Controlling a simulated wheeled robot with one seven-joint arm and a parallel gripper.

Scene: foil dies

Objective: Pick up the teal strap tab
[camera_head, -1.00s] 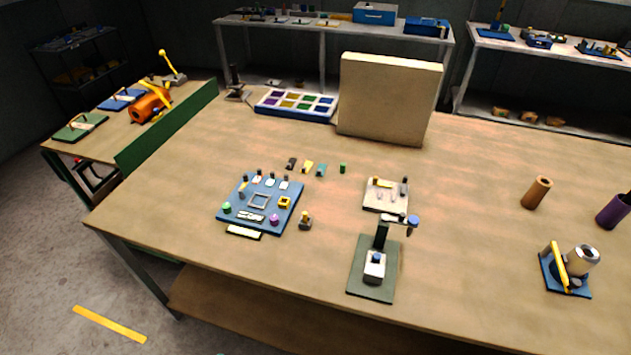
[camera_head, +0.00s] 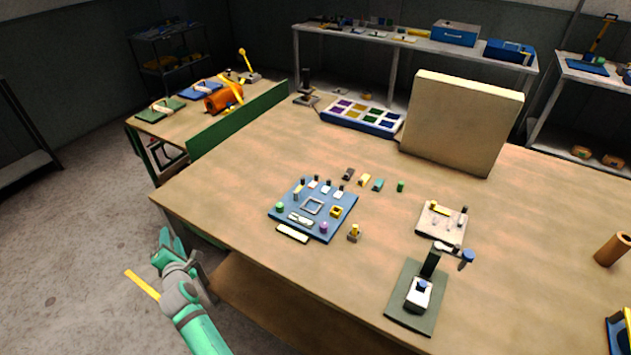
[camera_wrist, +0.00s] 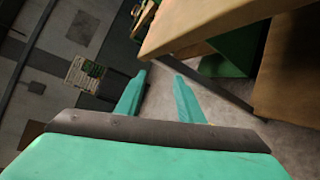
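A small teal piece (camera_head: 378,185), which looks like the teal strap tab, lies on the wooden table (camera_head: 240,215), right of a yellow piece (camera_head: 364,180) and a dark piece (camera_head: 348,174). It is too small for its details to show. My gripper (camera_head: 170,240) is beyond the table's front left edge in the head view, away from the tab. In the wrist view my gripper (camera_wrist: 160,78) has its two teal fingers spread apart with nothing between them. The tab is not in the wrist view.
A green cylinder (camera_head: 400,187) stands right of the tab. A blue board with small parts (camera_head: 290,215) lies nearer the front. A large beige block (camera_head: 465,120) and a compartment tray (camera_head: 330,117) stand behind. A green stand (camera_head: 405,318) is at the front right.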

